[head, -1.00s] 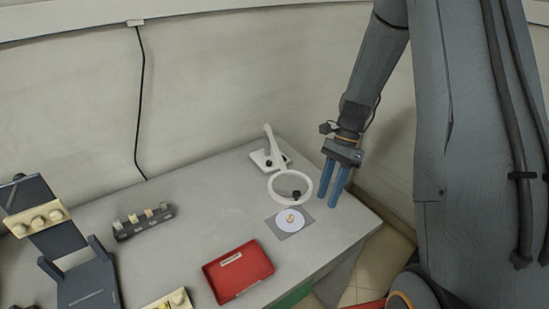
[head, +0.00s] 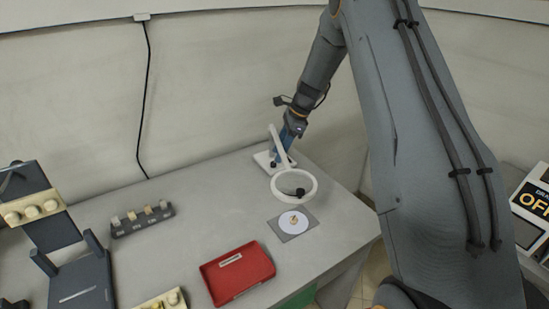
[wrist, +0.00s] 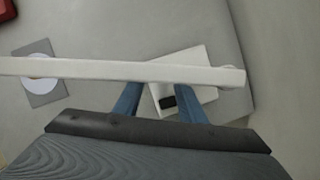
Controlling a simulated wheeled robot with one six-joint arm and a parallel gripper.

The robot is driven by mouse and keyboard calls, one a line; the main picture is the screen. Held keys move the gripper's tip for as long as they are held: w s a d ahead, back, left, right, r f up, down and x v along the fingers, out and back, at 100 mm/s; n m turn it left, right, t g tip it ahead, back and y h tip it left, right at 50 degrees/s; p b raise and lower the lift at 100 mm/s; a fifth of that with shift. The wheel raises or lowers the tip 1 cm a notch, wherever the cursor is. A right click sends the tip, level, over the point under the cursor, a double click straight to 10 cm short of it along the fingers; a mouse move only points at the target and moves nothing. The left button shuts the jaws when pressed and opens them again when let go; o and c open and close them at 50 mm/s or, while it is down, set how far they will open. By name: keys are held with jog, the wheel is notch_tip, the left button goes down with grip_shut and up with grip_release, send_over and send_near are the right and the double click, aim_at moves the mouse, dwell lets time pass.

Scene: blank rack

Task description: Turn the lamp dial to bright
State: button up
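The white magnifier lamp stands at the table's back right corner, with its base (head: 263,160), slanting arm (head: 279,146) and ring (head: 284,195). A dark knob (head: 300,192) shows at the ring. In the wrist view a black piece (wrist: 167,101) shows at the white base (wrist: 198,62); I cannot tell which is the dial. My gripper (head: 282,150) is low behind the lamp arm, over the base. In the wrist view my gripper (wrist: 158,88) has its blue fingers apart, either side of the black piece. The lamp arm (wrist: 120,70) crosses in front and hides the fingertips.
A grey mat (head: 283,228) with a white disc (head: 296,222) lies in front of the ring. A red tray (head: 222,288), a dark rack (head: 128,229) and a dark stand (head: 80,285) are farther left. The wall (head: 215,90) is close behind the lamp.

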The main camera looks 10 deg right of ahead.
aim_at(273, 162)
jog(key=shift+p+x, duration=0.35)
jog(key=shift+x, duration=1.45)
grip_shut()
jog(key=shift+w+f+n+b, duration=0.1)
jog(key=shift+w+n+b, duration=0.05)
jog(key=shift+n+b, duration=0.55)
jog(key=shift+g, duration=0.3)
grip_release()
jog(key=shift+d+r, duration=0.1)
jog(key=shift+r, duration=0.1)
jog(key=b+v, duration=0.2)
jog(key=v, duration=0.5)
jog(key=shift+r, duration=0.3)
